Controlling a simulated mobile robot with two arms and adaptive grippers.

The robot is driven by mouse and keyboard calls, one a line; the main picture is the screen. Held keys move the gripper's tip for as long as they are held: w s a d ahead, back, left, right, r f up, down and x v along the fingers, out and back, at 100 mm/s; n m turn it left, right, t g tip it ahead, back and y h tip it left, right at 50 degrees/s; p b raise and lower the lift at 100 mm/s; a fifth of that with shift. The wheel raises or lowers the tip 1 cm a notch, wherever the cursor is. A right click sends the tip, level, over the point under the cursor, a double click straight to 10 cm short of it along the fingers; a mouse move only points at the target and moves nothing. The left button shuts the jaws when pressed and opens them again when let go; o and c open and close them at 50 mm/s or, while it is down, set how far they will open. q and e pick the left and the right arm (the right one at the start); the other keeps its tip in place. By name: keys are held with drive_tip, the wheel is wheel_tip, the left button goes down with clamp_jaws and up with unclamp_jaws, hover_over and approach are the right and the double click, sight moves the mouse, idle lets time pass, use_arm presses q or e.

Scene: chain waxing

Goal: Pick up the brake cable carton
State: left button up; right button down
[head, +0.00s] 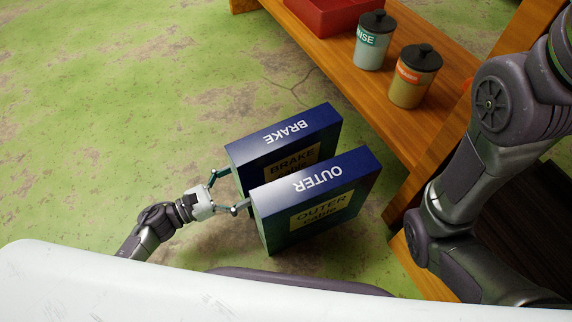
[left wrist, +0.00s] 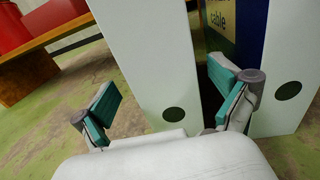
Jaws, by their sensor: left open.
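The brake cable carton (head: 286,133) is a dark blue box marked BRAKE, standing upright on the floor. It shows in the left wrist view as a pale end panel with a dark round hole (left wrist: 150,60). My left gripper (head: 238,188) is open at its near end. In the left wrist view one finger of this gripper (left wrist: 165,103) is left of the carton's end, and the other is by the gap on its right. I cannot tell whether they touch it. The carton's lower part is hidden behind the OUTER carton. My right gripper is out of view.
The similar OUTER carton (head: 318,185) stands close beside it, with a narrow gap; its pale end also shows in the left wrist view (left wrist: 292,50). A wooden bench (head: 340,75) holds a red tray (head: 325,15) and two lidded jars (head: 374,45). The green floor at left is clear.

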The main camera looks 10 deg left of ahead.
use_arm(q)
drive_tip(key=b+x, duration=0.3)
drive_tip(key=x, duration=0.2)
drive_tip(key=shift+s+d+f, duration=0.1)
drive_tip(key=shift+f, duration=0.1)
drive_tip(key=shift+c, duration=0.3)
drive_tip(key=c, duration=1.7)
drive_tip(key=shift+r, duration=0.15)
